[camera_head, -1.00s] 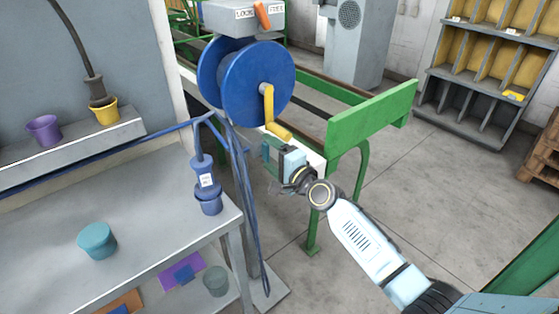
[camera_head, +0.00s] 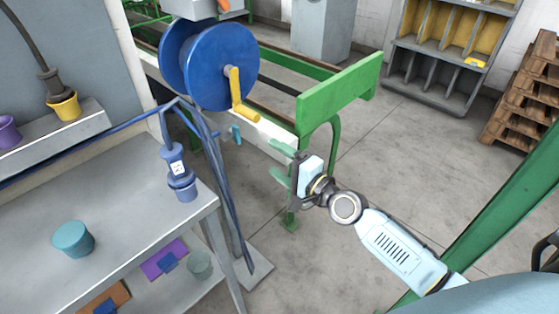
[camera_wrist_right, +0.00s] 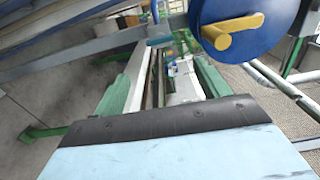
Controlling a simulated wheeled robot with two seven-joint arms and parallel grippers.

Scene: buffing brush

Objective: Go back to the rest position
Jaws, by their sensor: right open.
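My right gripper (camera_head: 279,162) is open and empty, its two green fingers apart and pointing left in the head view. It hangs in the air in front of the green frame (camera_head: 340,95), to the right of and below the blue reel (camera_head: 222,68). The reel's yellow crank handle (camera_head: 245,113) is clear of the fingers. In the right wrist view the reel (camera_wrist_right: 245,25) and its yellow handle (camera_wrist_right: 228,30) show at the upper right. My left gripper is not in view.
A grey workbench (camera_head: 120,215) stands at the left with a teal pot (camera_head: 73,239) and a blue plug in a blue cup (camera_head: 185,190). Blue cable hangs beside the bench. A shelf rack (camera_head: 450,55) and wooden pallets (camera_head: 525,100) stand at the back right. Open floor lies between.

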